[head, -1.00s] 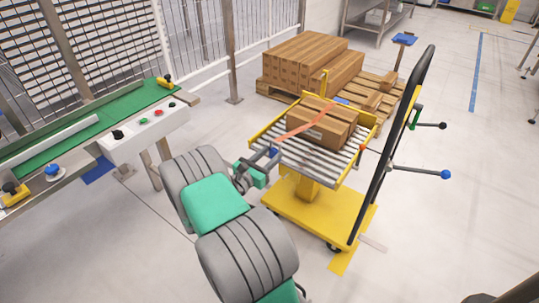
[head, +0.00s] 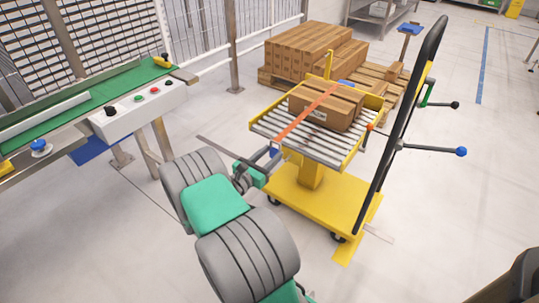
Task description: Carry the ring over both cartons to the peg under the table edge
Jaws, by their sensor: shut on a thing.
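Two brown cartons (head: 318,113) sit side by side on the roller table (head: 341,151) of a yellow cart. An orange strap (head: 309,111) runs straight across them from the far yellow post (head: 328,66) toward my gripper. My gripper (head: 270,160) is at the table's near left edge, shut on the strap's near end. The ring there is too small to make out; a small blue part shows at the jaws. The peg under the table edge cannot be told apart; a red knob (head: 369,127) shows at the table's right side.
A black cart handle (head: 405,125) rises at the right, with a blue-knobbed lever (head: 461,151) sticking out. A green conveyor (head: 90,105) with a control box stands at the left. A pallet of stacked cartons (head: 308,48) stands behind. The floor at front right is mostly clear.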

